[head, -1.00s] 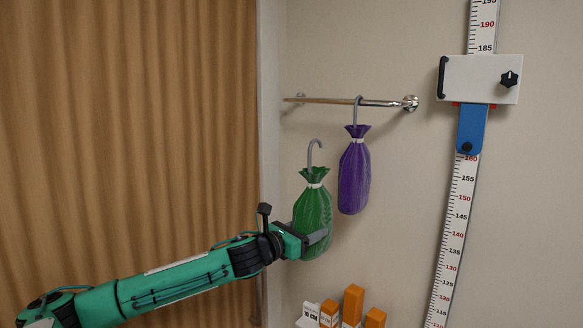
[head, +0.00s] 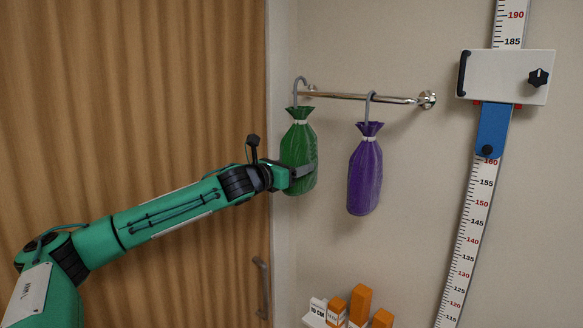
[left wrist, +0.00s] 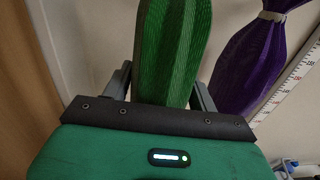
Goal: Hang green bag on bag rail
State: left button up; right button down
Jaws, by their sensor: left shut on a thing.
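The green bag (head: 299,150) is upright at the left end of the bag rail (head: 360,97), with a grey hook (head: 297,84) on top. The hook's bend is at about rail height or a little above, near the rail's left mount. I cannot tell whether the hook is over the rail or in front of it. My left gripper (head: 304,172) is shut on the bag's lower body. In the left wrist view the green bag (left wrist: 172,50) stands between the two fingers (left wrist: 160,88). My right gripper is not in view.
A purple bag (head: 365,170) hangs from the rail right of the green bag, with a gap between them. A height scale (head: 475,210) with a white slider box (head: 507,77) is on the right wall. Orange boxes (head: 360,303) stand below. A brown curtain-like panel (head: 130,100) fills the left.

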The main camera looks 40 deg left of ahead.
pick_arm(q)
jog(key=shift+w+d, duration=0.2)
jog(key=shift+w, duration=1.6)
jog(key=shift+w+d, duration=0.15)
jog(key=shift+w, duration=1.85)
jog(key=shift+s+f+b, duration=0.1)
jog(key=shift+f+b, duration=0.35)
jog(key=shift+f, duration=0.85)
jog(key=o, duration=1.1)
jog(key=shift+s+f, duration=0.1)
